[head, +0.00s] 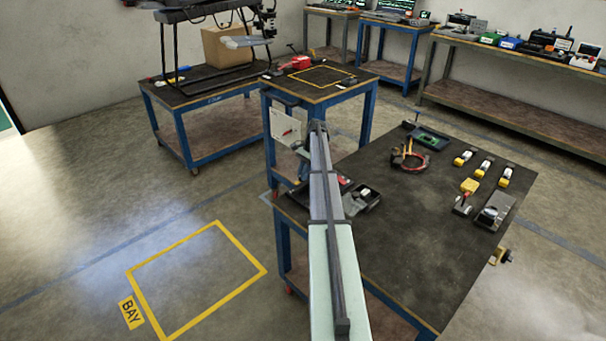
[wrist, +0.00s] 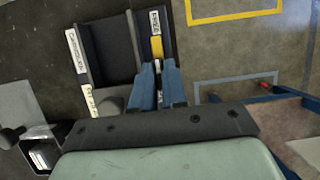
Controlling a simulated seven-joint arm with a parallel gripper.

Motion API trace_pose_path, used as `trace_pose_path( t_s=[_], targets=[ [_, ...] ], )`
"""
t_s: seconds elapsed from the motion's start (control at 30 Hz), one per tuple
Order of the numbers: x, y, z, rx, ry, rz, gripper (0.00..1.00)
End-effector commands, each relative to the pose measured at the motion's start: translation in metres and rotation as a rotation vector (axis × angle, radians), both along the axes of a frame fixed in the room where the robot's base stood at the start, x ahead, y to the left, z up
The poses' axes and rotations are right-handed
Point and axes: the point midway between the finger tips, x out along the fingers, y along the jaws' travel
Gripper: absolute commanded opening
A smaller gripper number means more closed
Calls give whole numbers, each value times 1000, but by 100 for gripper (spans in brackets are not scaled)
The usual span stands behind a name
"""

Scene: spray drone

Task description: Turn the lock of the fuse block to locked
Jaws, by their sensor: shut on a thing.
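The fuse block (wrist: 108,50) is a dark block with raised walls and white label strips, in the upper left of the wrist view. A yellow part (wrist: 156,47) beside a white label is at its right side, just past my fingertips. My gripper (wrist: 157,80) has its blue fingers close together at this right side, shut on what appears to be the lock. The lock itself is mostly hidden between the fingers, so its angle cannot be told. In the head view my arm covers part of this table corner, and my gripper (head: 303,167) shows only in part.
The dark worktable (head: 400,235) carries a black tray (head: 368,203), a red-and-black ring-shaped tool (head: 410,160), a green board (head: 431,138) and several yellow-and-white modules on the right. The table's left edge is close to my gripper. Its middle is clear.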

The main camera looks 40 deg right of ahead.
Motion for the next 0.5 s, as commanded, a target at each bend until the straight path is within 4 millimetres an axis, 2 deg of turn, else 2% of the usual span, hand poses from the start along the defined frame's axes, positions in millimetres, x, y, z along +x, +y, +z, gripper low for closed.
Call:
trace_pose_path(
  t_s=[0.27, 0.5],
  targets=[
    [2, 0, -1, 0, 1, 104, 0],
    [3, 0, -1, 0, 2, 301, 0]
  ],
)
